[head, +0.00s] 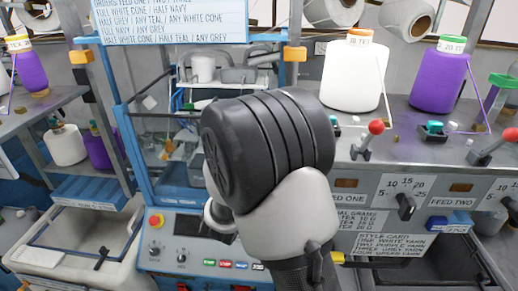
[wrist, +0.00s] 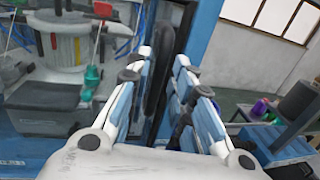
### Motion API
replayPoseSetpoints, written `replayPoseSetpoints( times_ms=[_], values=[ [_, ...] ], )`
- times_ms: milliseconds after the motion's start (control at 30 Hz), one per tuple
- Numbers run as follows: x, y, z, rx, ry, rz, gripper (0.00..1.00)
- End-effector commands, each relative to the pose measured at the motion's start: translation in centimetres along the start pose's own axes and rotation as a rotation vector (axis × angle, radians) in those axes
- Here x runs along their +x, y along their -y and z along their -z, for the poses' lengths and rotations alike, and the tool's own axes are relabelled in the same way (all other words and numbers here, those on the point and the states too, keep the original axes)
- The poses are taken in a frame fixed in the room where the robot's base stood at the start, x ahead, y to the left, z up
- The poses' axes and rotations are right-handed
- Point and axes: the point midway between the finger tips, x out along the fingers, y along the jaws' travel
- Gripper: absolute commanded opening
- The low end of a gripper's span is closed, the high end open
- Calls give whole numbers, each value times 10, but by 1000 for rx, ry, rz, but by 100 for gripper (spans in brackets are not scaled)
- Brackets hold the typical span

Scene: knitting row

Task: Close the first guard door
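The guard door shows as a clear panel with a blue frame (head: 132,145) in the head view, left of my arm. Its right part is hidden behind the arm. In the wrist view a tall black handle (wrist: 157,65) stands beside a blue upright (wrist: 203,45). My gripper (wrist: 164,57) is open, its two fingers apart on either side of the handle's line. I cannot tell whether a finger touches the handle. The gripper is hidden behind my arm in the head view. How far the door stands open is unclear.
A control panel (head: 190,245) with a red stop button (head: 156,220) is below the door. Yarn cones, one white (head: 355,75) and one purple (head: 440,80), stand on the right shelf near red-knobbed levers (head: 376,128). A grey bin (head: 70,245) is at lower left.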

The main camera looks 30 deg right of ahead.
Motion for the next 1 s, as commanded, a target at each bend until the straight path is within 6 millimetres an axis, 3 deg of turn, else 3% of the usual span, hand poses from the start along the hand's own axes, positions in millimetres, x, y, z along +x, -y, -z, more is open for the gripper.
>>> replayPoseSetpoints(
  times_ms=[200,400,1000],
  values=[
    [-46,-1,0,-1,0,-4,21],
    [-68,0,0,1,1,-1,21],
    [-72,0,0,1,1,0,21]
  ],
)
